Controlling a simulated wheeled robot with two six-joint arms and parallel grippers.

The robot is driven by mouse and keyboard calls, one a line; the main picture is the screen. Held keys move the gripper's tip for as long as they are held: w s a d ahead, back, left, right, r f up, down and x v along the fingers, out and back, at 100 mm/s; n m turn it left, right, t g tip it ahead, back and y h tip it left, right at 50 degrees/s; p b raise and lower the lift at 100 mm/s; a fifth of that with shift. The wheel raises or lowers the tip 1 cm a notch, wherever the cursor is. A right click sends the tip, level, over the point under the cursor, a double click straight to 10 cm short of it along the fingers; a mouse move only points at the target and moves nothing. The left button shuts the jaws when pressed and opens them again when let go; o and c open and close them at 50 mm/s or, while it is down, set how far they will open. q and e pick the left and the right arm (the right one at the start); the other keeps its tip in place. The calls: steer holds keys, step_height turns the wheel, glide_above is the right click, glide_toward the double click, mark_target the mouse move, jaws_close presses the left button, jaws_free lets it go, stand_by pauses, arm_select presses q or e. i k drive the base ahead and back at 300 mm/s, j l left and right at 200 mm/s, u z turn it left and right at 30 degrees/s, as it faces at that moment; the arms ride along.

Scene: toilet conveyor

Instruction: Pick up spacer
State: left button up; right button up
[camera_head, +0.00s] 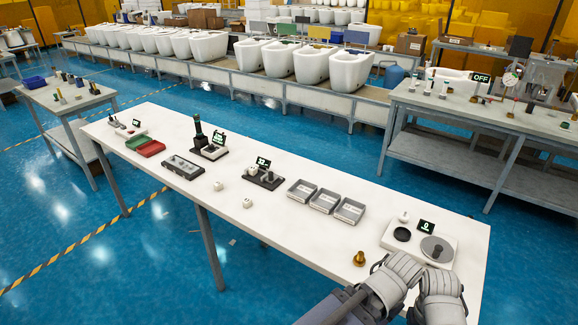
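No item is plainly marked as the spacer, and I cannot tell which one it is. A small brass piece (359,258) stands on the white table near its front edge, left of my grippers. Two small white blocks (247,202) lie apart on the bare tabletop further left. My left gripper (400,267) is low at the table's front right, a little right of the brass piece. My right gripper (440,282) is close beside it, in front of the scale. The fingertips are too unclear to show whether either is open or shut.
The white table (300,235) holds three grey trays (325,200), a scale with a round plate (437,249), a dark fixture (264,178), and red (151,148) and green bins. Its front middle is clear. A grey bench (480,118) stands behind right.

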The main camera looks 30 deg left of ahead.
mark_target(253, 171)
steer(key=j+z, duration=0.2)
steer(key=j, duration=0.25)
steer(key=j+z, duration=0.2)
steer(key=j, duration=0.25)
steer(key=k+j+z, duration=0.1)
steer(key=j+z, duration=0.15)
steer(key=j, duration=0.2)
steer(key=k+j+z, duration=0.2)
steer(key=j, duration=0.25)
steer(key=j+z, duration=0.2)
steer(key=j, duration=0.25)
steer(key=k+j, duration=0.15)
steer(key=j, duration=0.25)
steer(key=k+j, duration=0.1)
steer(key=j, duration=0.25)
steer(key=k+j, duration=0.15)
steer(key=j, duration=0.25)
steer(key=k+j, duration=0.1)
steer(key=j, duration=0.25)
steer(key=k+j+z, duration=0.1)
steer(key=j, duration=0.3)
steer(key=k+j, duration=0.2)
steer(key=j, duration=0.15)
steer(key=k+j, duration=0.1)
steer(key=j, duration=0.25)
steer(key=k+j, duration=0.15)
steer(key=j, duration=0.25)
